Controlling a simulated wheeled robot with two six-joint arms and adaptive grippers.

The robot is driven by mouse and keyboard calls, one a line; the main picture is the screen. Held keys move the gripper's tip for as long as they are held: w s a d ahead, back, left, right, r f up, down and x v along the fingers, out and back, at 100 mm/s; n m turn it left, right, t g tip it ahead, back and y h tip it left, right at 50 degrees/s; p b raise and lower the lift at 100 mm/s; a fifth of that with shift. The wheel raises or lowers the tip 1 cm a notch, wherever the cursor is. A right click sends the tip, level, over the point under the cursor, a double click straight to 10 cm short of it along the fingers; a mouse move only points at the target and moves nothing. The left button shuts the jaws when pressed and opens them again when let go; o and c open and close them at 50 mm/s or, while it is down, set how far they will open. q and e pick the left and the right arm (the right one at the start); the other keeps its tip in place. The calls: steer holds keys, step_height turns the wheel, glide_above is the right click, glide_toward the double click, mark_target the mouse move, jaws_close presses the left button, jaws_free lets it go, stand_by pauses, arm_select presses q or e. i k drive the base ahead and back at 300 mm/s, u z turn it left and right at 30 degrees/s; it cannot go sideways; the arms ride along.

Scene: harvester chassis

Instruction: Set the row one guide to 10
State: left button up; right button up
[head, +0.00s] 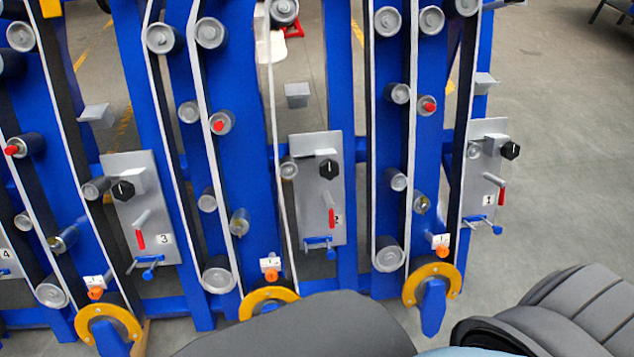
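The row one panel (484,165) is a grey plate marked 1 on the right blue frame. It carries a black knob (510,151), a red-handled lever (495,182) and a blue crank-like part (484,224) at its lower edge. Left of it, low on the same row, a small white tag (442,239) sits just above an orange knob (441,251), over a yellow arched guard (432,275). The tag's marking is too small to read, and I cannot tell which part is the guide. Neither of my grippers is in view.
Similar panels marked 2 (318,200) and 3 (140,205) stand to the left. Belts and grey rollers run along the blue uprights. Dark rounded shapes cover the bottom middle and lower right. Open concrete floor (570,110) lies right of row one.

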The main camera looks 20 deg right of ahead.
mark_target(497, 230)
steer(key=z, duration=2.3)
